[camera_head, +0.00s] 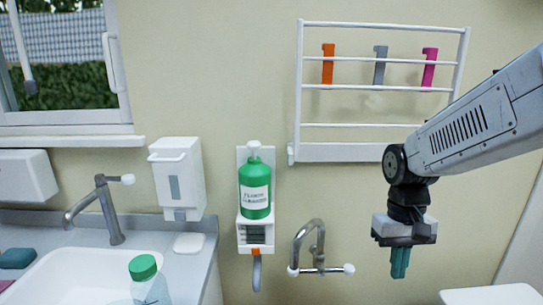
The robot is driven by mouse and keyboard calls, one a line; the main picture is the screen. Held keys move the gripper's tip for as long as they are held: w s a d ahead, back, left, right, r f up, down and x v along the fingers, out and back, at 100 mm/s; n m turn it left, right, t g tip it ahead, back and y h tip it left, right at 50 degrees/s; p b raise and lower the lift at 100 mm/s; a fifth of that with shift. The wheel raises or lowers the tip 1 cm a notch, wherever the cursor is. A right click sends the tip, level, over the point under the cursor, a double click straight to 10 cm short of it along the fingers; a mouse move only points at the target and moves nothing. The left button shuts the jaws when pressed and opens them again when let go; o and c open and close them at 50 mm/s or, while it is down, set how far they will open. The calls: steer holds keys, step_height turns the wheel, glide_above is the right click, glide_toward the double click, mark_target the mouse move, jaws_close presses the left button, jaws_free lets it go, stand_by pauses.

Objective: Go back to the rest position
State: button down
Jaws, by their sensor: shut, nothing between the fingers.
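My gripper (399,263) hangs from my arm on the right side of the head camera view, pointing down. Its two teal fingers are together and nothing shows between them. It is in front of the bare wall, below the white wall rack (381,152) and to the right of a wall tap (317,250). It appears apart from everything around it.
A green bottle (256,197) stands in a white wall holder at the middle. A white dispenser (178,178), a sink (75,272) and a green-capped bottle (145,279) are at left. Orange, grey and pink items hang on the rack. White surfaces edge the lower right.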

steer(key=s+r+t, duration=0.1)
steer(key=s+r, duration=0.1)
steer(key=s, duration=0.3)
steer(key=s+d+r+t, duration=0.1)
steer(key=s+r, duration=0.2)
steer(key=s, duration=0.3)
steer(key=s+r+t, duration=0.1)
steer(key=s+r, duration=0.1)
steer(key=s, duration=0.3)
steer(key=shift+s+d+r, duration=0.15)
steer(key=shift+s+r, duration=0.25)
